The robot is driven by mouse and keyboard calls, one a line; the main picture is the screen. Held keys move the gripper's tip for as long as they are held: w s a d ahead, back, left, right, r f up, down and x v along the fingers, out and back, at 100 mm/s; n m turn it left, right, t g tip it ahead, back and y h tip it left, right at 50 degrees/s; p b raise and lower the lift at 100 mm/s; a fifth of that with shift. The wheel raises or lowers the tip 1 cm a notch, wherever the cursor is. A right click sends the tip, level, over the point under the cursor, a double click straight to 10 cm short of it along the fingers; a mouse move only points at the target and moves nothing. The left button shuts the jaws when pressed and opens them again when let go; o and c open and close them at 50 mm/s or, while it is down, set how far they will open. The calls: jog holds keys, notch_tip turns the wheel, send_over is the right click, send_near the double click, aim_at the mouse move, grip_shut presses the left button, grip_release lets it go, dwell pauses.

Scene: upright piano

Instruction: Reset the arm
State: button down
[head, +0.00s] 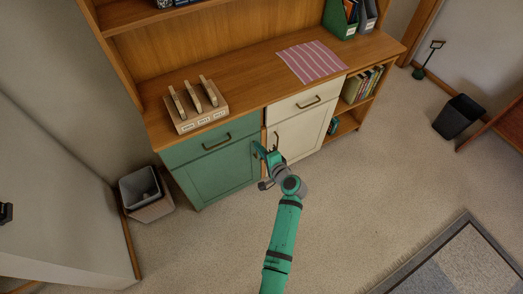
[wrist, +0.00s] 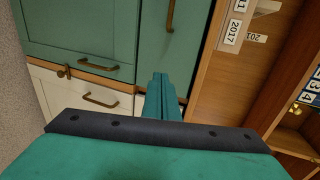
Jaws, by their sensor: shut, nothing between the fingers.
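My gripper (head: 259,147) is at the end of my green arm (head: 283,228), in front of the sideboard, near where the green and cream doors meet. In the wrist view my gripper (wrist: 160,77) has its green fingers together with nothing between them. The green door (head: 220,170) and the cream door (head: 300,133) both look shut. Each has a drawer front above it with a brass handle. I cannot tell whether the fingertips touch the sideboard.
A wooden rack (head: 195,105) with upright slats and a striped pink cloth (head: 311,62) lie on the sideboard top. A grey bin (head: 140,187) stands at its left, a black bin (head: 458,117) at the right. Carpet is clear around my arm; a rug (head: 465,262) lies lower right.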

jog(key=shift+v, duration=0.85)
jog(key=s+d+f+n+h, duration=0.1)
jog(key=s+d+f+h, duration=0.1)
jog(key=s+f, duration=0.3)
jog(key=s+d+f+h, duration=0.1)
jog(key=s+f+h, duration=0.1)
jog(key=s, duration=0.5)
jog(key=s+d+n+h, duration=0.1)
jog(key=s+d, duration=0.1)
jog(key=s, duration=0.5)
jog(key=s+d+n+h, duration=0.2)
jog(key=s, duration=0.6)
jog(key=s+a+r+n+t+h, duration=0.1)
jog(key=s+r+n+t, duration=0.2)
jog(key=s+r, duration=1.6)
jog(key=r+n, duration=0.1)
jog(key=n, duration=0.3)
jog(key=shift+a+t, duration=0.3)
jog(key=shift+s+r, duration=0.15)
